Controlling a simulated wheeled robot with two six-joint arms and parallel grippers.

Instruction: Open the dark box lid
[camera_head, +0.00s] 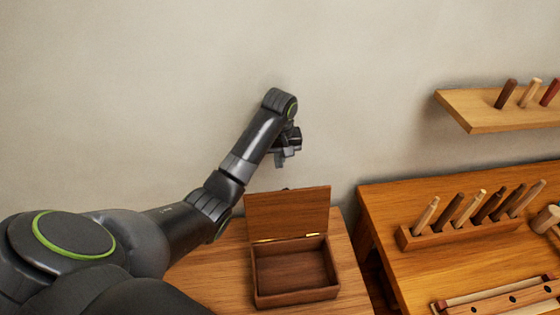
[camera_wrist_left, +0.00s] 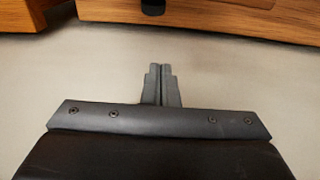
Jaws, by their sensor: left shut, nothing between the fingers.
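The dark wooden box (camera_head: 293,291) stands on a wooden table. Its lid (camera_head: 288,213) stands upright along the back edge, and brass hinges show at the joint. The inside of the box is visible and looks empty. My left gripper (camera_head: 281,162) is above and behind the raised lid, near the wall, apart from it. In the left wrist view the fingers (camera_wrist_left: 161,72) are together with nothing between them. My right gripper is not in view.
The box's table (camera_head: 228,270) has bare wood to the left of the box. A workbench (camera_head: 400,265) at the right carries a rack (camera_head: 460,231) of several tool handles and a mallet (camera_head: 546,218). A wall shelf (camera_head: 480,120) holds more pegs. The plain wall is close behind.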

